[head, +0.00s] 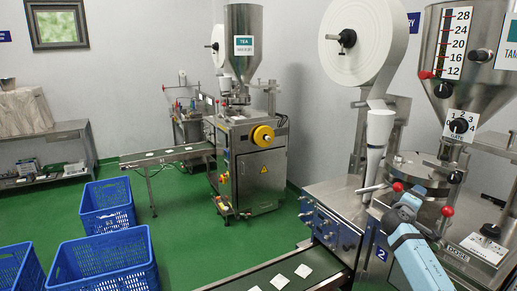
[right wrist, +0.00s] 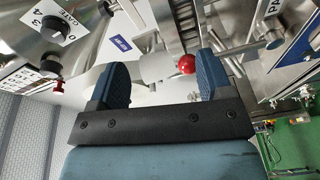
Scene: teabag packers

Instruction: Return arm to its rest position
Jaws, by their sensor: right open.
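My right arm, light blue, reaches in from the lower right of the head view. Its gripper (head: 402,207) is at the front of the near packing machine (head: 336,205), marked 2. In the right wrist view the gripper (right wrist: 166,76) is open, its two dark blue fingers apart with nothing held. A red ball knob (right wrist: 186,64) shows beyond the gap, closer to the right finger; whether they touch is unclear. In the head view a red knob (head: 398,187) is just above the gripper. My left gripper is out of view.
The near machine carries a steel hopper (head: 462,75), a gate dial (head: 459,126), a white paper roll (head: 363,40) and another red knob (head: 447,210). White teabags (head: 303,271) lie on a conveyor. A second machine (head: 253,165) and blue crates (head: 107,206) stand on the green floor.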

